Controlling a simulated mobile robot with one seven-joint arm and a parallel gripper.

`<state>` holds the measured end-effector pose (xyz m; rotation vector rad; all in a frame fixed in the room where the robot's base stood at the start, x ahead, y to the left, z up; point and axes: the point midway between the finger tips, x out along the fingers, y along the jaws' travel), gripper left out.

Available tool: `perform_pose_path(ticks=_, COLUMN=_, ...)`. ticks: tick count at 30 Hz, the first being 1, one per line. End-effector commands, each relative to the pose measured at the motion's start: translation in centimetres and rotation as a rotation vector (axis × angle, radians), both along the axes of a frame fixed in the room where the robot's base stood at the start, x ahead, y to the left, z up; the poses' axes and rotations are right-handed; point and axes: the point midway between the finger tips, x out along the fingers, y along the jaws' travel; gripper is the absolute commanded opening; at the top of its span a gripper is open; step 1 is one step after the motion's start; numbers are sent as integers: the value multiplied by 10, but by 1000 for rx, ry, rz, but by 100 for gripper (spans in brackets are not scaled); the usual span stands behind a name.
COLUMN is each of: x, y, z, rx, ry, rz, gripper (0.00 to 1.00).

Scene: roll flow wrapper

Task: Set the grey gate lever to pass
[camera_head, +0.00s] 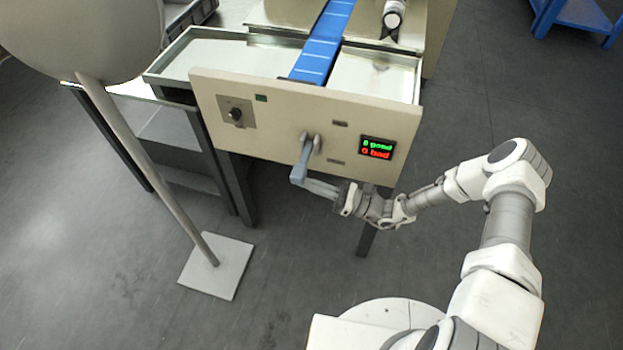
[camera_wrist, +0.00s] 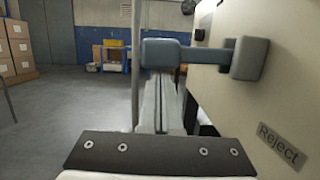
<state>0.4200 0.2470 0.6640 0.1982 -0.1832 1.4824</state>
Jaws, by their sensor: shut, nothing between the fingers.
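The grey gate lever (camera_head: 305,152) is on the beige front panel, and its handle points down and to the left in the head view. In the wrist view the lever (camera_wrist: 165,53) sticks out from the panel, with its mount at right. My gripper (camera_head: 308,186) is shut and empty, its fingertips at the lever's handle end. In the wrist view the gripper fingers (camera_wrist: 160,95) reach up to the underside of the handle block; I cannot tell whether they touch it. A "Reject" label (camera_wrist: 281,144) sits on the panel below the lever mount.
A display (camera_head: 377,148) reads "0 good" and "0 bad". A knob (camera_head: 236,114) is at the panel's left. A blue belt (camera_head: 322,45) runs behind the panel. A stand with a square base (camera_head: 216,265) is at left. The floor in front is clear.

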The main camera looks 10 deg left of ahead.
Motion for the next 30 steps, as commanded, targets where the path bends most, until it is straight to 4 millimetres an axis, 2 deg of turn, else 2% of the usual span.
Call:
perform_pose_path(ticks=1, x=-2, y=0, z=10, rx=5, ry=43, rz=-1, gripper=0)
perform_pose_path(ticks=3, x=-4, y=0, z=16, rx=11, ry=106, rz=-1, gripper=0)
perform_pose_path(ticks=13, x=-7, y=1, z=38, rx=29, ry=341, rz=0, gripper=0)
perform_pose_path(ticks=30, x=-6, y=0, z=47, rx=26, ry=335, rz=0, gripper=0)
